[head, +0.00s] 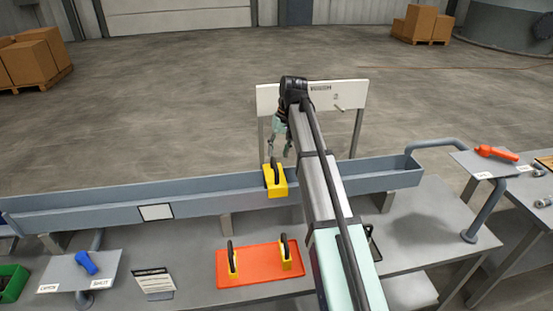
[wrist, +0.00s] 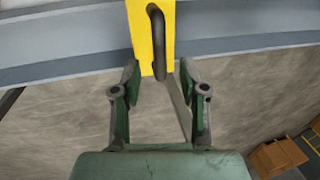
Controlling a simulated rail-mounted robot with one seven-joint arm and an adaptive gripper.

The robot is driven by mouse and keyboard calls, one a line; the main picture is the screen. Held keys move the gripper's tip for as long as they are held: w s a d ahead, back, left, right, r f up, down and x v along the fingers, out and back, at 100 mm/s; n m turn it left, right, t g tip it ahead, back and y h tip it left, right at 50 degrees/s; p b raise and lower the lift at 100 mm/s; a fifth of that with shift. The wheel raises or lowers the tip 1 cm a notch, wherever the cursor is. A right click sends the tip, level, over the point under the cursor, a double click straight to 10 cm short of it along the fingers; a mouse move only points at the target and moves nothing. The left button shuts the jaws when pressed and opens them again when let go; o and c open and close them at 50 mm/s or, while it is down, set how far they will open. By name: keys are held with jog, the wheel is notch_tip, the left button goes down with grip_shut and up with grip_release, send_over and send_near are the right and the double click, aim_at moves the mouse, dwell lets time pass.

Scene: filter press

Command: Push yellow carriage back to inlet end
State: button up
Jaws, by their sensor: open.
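The yellow carriage (head: 276,182), with a black loop handle, sits on the long grey-blue trough (head: 100,209), a little right of its middle. My gripper (head: 279,150) is at the carriage's far side, just above it in the head view. In the wrist view the yellow carriage (wrist: 140,30) is at the top centre. My open gripper (wrist: 160,78) has one finger on each side of the lower end of the handle. The fingers look empty; whether they touch the carriage I cannot tell. Which end is the inlet is not readable.
An orange plate (head: 262,265) with two yellow, black-handled pieces lies on the bench in front. A grey pipe (head: 487,205) bends near the trough's right end. A blue lever (head: 86,262) is at left, an orange lever (head: 496,153) at right. A white panel (head: 345,93) stands behind.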

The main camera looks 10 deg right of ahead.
notch_tip(320, 180, up, 7)
jog(key=d, duration=0.1)
jog(key=shift+d, duration=0.25)
